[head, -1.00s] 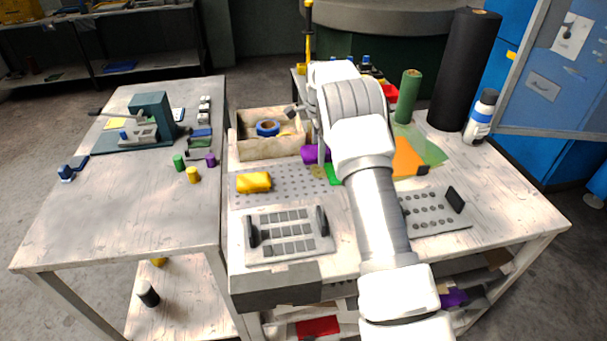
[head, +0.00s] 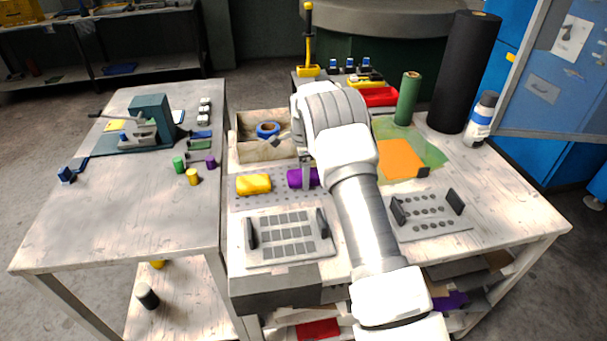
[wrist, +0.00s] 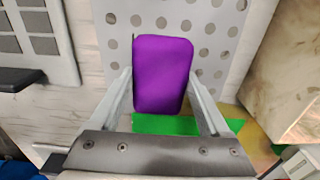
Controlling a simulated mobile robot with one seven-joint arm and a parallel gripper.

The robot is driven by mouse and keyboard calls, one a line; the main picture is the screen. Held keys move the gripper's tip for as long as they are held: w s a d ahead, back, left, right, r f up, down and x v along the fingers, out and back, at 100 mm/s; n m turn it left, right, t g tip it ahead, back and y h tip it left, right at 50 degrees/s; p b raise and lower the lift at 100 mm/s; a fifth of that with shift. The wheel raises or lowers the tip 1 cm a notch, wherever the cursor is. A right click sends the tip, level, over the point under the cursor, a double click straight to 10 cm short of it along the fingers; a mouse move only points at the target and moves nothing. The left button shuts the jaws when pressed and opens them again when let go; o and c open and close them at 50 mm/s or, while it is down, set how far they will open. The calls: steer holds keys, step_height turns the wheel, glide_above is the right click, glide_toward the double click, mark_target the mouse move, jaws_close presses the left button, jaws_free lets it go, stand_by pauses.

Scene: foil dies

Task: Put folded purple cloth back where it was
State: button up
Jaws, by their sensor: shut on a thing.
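The folded purple cloth (wrist: 162,72) is between the two fingers of my gripper (wrist: 162,90) in the wrist view, over a grey perforated plate (wrist: 118,28). In the head view the purple cloth (head: 300,178) shows just right of a folded yellow cloth (head: 254,184), partly hidden by my arm. My gripper (head: 306,172) is shut on the purple cloth there. Whether the cloth touches the plate or hangs just above it, I cannot tell. A flat green piece (wrist: 165,124) shows below the cloth in the wrist view.
A wooden box (head: 262,155) with a blue tape roll (head: 267,129) stands behind the plate (head: 240,203). In front is a grey slotted tray (head: 285,245) with upright black handles. Green and black rolls (head: 407,98) stand at the right. An orange sheet (head: 403,160) lies flat.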

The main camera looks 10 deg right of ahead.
steer(key=o, duration=1.2)
steer(key=shift+f, duration=0.1)
steer(key=shift+c, duration=0.2)
step_height(320, 180, up, 13)
steer(key=s+r+n+t, duration=0.3)
steer(key=s+r+n, duration=0.5)
steer(key=s+r, duration=0.95)
steer(key=s+f+n+t, duration=0.2)
steer(key=s+n, duration=0.8)
steer(key=s, duration=1.4)
steer(key=shift+t+p, duration=0.3)
steer(key=shift+p, duration=0.1)
